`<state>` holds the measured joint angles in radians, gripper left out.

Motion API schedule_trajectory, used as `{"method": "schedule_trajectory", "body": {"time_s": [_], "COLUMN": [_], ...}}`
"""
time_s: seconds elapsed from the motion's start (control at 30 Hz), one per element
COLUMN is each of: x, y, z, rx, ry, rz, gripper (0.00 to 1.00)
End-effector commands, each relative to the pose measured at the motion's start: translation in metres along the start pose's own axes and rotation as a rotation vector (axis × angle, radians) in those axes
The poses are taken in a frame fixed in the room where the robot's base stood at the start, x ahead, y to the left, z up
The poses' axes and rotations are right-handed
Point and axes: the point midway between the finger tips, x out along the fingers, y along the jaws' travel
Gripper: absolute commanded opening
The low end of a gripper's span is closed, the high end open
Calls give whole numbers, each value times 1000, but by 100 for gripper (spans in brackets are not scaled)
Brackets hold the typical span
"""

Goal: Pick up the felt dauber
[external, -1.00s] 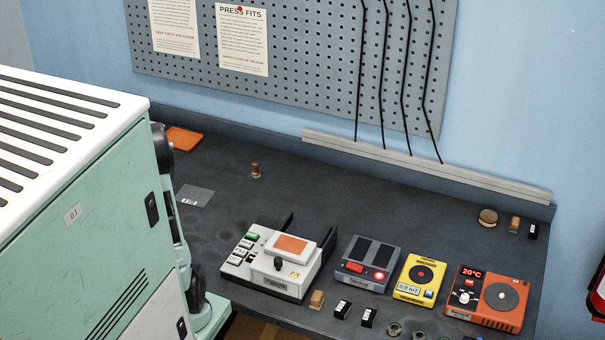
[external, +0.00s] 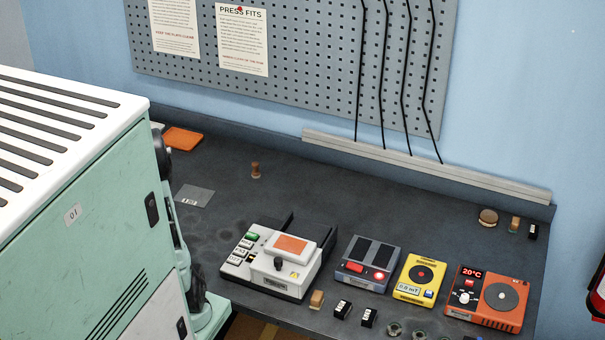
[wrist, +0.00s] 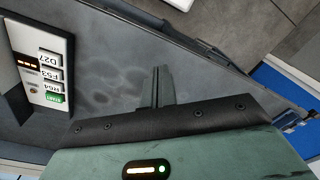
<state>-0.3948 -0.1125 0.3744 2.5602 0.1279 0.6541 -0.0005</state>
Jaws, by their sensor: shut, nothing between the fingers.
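A small brown peg-like piece (external: 256,170) stands upright alone on the dark bench, left of centre in the external view. It may be the felt dauber, but it is too small to be sure. A small tan block (external: 317,298) at the front edge and a round tan piece (external: 488,217) at the back right also show. In the wrist view my gripper (wrist: 162,82) is shut and empty, its fingers over bare bench beside a keyed device (wrist: 46,72). No dauber shows in that view. The external view hides my gripper behind my body.
Along the bench front stand a white press-like unit (external: 270,283), a grey device (external: 357,280), a yellow meter (external: 422,280) and an orange hot plate (external: 470,300). A grey card (external: 196,196) and an orange tray (external: 184,138) lie at left. The middle back is clear.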

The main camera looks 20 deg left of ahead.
Motion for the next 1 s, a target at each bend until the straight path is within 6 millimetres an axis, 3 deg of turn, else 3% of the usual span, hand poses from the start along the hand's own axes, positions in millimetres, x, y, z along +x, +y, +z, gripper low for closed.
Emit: {"method": "schedule_trajectory", "body": {"time_s": [0.07,0.1,0.23,0.27,0.53,0.63,0.77,0.87,1.0], "x": [0,0,0,0,0,3,8,12,16], "y": [0,0,0,0,0,0,1,9,40], "z": [0,0,0,0,-1,-14,-60,-112,-188], "rx": [0,0,0,0,6,74,313,577,943], "ry": [0,0,0,0,-1,-14,-59,-116,-216], "rz": [0,0,0,0,-3,-33,-143,-281,-507], "gripper": [0,6,42,46,46,46,46,46,46]}}
